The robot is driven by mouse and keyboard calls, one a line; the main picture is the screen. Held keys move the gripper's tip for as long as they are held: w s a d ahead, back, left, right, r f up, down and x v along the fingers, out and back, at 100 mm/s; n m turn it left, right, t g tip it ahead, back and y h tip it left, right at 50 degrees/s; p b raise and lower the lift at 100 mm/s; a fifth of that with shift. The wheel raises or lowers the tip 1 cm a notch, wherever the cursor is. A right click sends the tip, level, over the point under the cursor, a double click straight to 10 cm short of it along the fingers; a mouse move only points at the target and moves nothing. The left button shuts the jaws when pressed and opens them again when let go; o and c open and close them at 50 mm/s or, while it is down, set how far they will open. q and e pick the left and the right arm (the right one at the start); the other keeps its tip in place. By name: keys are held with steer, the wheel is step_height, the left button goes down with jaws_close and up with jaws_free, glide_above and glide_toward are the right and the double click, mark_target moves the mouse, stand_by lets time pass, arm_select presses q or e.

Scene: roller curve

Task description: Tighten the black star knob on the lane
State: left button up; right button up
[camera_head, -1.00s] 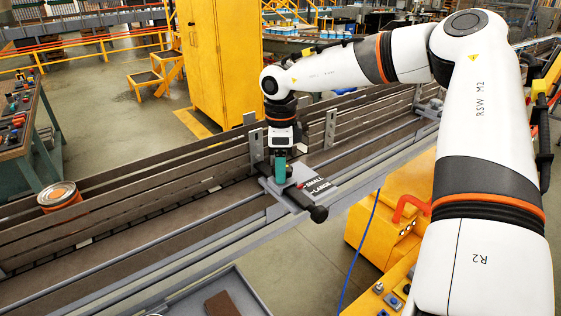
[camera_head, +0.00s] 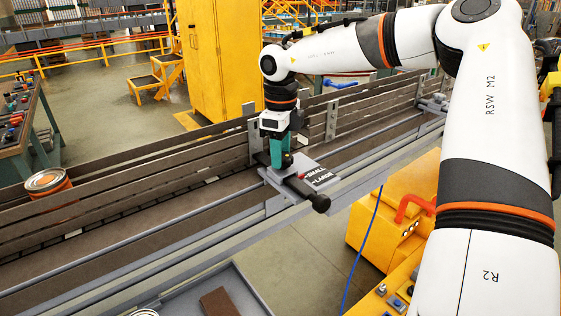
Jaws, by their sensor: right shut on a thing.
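My right gripper (camera_head: 280,164) points down onto the grey bracket plate at the lane's near rail. Its teal fingers are shut, low over the plate. The black star knob is hidden by the fingers, where the gripper is closed on it. A dark bar on the plate ends in a black round handle (camera_head: 320,203) that overhangs the near side. My left gripper is not in view.
Slatted side rails run along the lane. A grey tray with a brown block (camera_head: 219,303) is at the bottom. A yellow cabinet (camera_head: 221,60) stands behind.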

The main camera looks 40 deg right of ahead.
steer(key=m+b, duration=0.2)
steer(key=shift+w+d+f+m, duration=0.1)
steer(key=shift+m, duration=0.3)
steer(key=m+b, duration=0.1)
steer(key=m, duration=0.1)
steer(key=shift+m+b, duration=0.4)
steer(key=shift+d+r+m+b, duration=0.15)
steer(key=shift+m+b, duration=0.3)
steer(key=shift+m, duration=0.65)
steer(key=shift+a+r+m+b, duration=0.15)
steer(key=shift+m+b, duration=0.3)
steer(key=shift+m, duration=0.65)
steer(key=shift+d+r, duration=0.1)
steer(key=o, duration=0.9)
steer(key=shift+o, duration=0.4)
